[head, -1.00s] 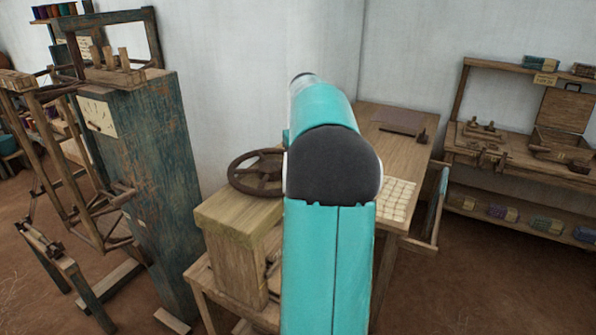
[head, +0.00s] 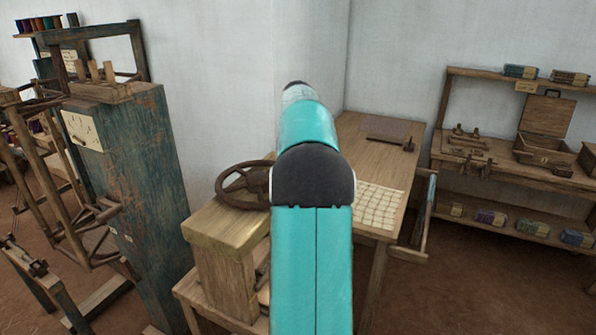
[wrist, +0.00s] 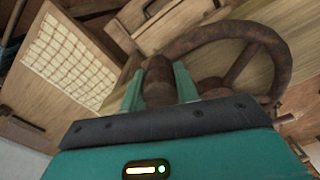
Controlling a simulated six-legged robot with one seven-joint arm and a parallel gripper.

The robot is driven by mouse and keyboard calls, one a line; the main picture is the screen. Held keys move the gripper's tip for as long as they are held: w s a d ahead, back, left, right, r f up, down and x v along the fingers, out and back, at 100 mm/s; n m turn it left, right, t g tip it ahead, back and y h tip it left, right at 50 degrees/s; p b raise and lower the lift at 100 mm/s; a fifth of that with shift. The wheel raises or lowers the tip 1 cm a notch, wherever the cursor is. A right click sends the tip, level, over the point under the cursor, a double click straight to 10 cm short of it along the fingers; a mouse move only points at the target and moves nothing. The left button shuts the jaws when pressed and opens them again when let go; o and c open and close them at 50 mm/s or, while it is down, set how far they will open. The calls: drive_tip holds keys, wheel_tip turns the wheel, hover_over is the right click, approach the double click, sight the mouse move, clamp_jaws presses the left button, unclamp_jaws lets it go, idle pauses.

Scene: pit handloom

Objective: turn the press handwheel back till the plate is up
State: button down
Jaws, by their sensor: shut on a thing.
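The press handwheel (head: 243,186) is a brown spoked wheel above the wooden press (head: 226,226), partly hidden behind my teal arm in the head view. In the wrist view the handwheel's rim (wrist: 235,32) curves across the upper right. My gripper (wrist: 160,85) is shut on the handwheel's upright brown handle, with a teal finger on either side of it. The gripper is hidden behind my arm in the head view. I cannot make out the press plate or its height.
A wooden table (head: 375,165) with a gridded sheet (head: 372,205) stands right of the press. A tall blue-green loom post (head: 135,180) stands close on the left. A shelf bench (head: 500,170) is against the right wall. Brown floor is open at the lower right.

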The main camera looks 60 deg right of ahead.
drive_tip(key=shift+r, duration=0.1)
drive_tip(key=c, duration=1.1)
unclamp_jaws()
drive_tip(key=shift+o, duration=0.2)
wheel_tip(320, 180, up, 14)
drive_tip(key=w+a+r+n+t+h, duration=0.1)
drive_tip(key=w+a, duration=0.3)
drive_tip(key=a, duration=1)
drive_tip(key=w+a+n+t, duration=0.1)
drive_tip(key=w+a, duration=0.3)
drive_tip(key=a, duration=1)
drive_tip(key=s+a+f+t, duration=0.1)
drive_tip(key=s+a+f, duration=0.3)
drive_tip(key=a, duration=0.4)
drive_tip(key=s+a+f+n+t, duration=0.1)
drive_tip(key=s+a+f, duration=0.4)
drive_tip(key=a+f, duration=0.2)
drive_tip(key=s+a+f+t+y, duration=0.1)
drive_tip(key=s+a+f, duration=0.4)
drive_tip(key=a, duration=0.4)
drive_tip(key=shift+a+f+n+t, duration=0.2)
drive_tip(key=shift+f+n+t, duration=0.1)
